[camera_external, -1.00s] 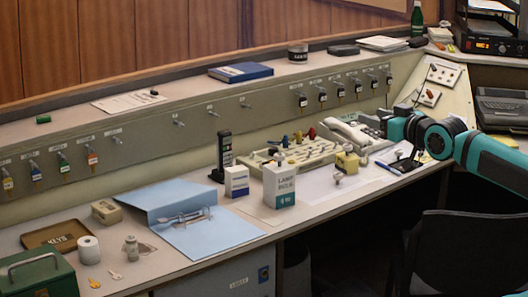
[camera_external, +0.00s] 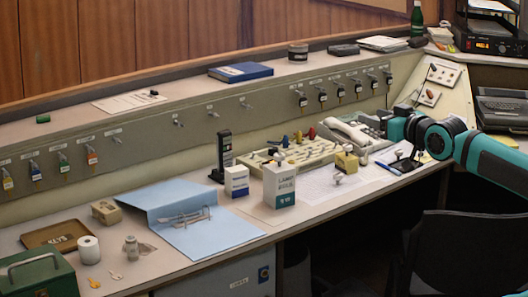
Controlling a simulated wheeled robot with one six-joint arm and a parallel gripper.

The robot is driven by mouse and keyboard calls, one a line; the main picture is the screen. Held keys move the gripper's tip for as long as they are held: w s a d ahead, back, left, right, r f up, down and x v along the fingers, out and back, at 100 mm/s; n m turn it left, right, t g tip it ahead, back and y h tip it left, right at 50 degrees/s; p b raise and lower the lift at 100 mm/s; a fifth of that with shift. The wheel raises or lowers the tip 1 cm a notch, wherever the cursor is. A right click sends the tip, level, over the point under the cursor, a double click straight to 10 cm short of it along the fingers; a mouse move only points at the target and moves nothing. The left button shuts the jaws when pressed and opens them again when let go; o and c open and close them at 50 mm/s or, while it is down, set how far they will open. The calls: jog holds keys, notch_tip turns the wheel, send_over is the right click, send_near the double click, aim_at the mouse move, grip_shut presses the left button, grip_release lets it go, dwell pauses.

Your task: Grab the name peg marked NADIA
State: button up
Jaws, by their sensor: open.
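A cream pegboard (camera_external: 318,153) lies on the desk in the middle of the camera view. A few coloured pegs stand at its back: a blue peg (camera_external: 285,141), a yellow peg (camera_external: 298,137) and a red peg (camera_external: 311,134). Smaller pieces sit further left on the board. No lettering is readable, so I cannot tell which peg is marked NADIA. My gripper (camera_external: 372,121) is open, reaching in from the right above the telephone. It is right of the pegs and apart from them. Its fingers are small and partly lost against the background.
A cream telephone (camera_external: 350,134) stands between the pegs and my arm. Keys hang along the sloped panel (camera_external: 205,120) behind. A blue binder (camera_external: 205,231) lies front left.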

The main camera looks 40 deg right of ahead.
dwell(0.3)
jog(key=shift+c, duration=1.1)
jog(key=shift+w, duration=0.1)
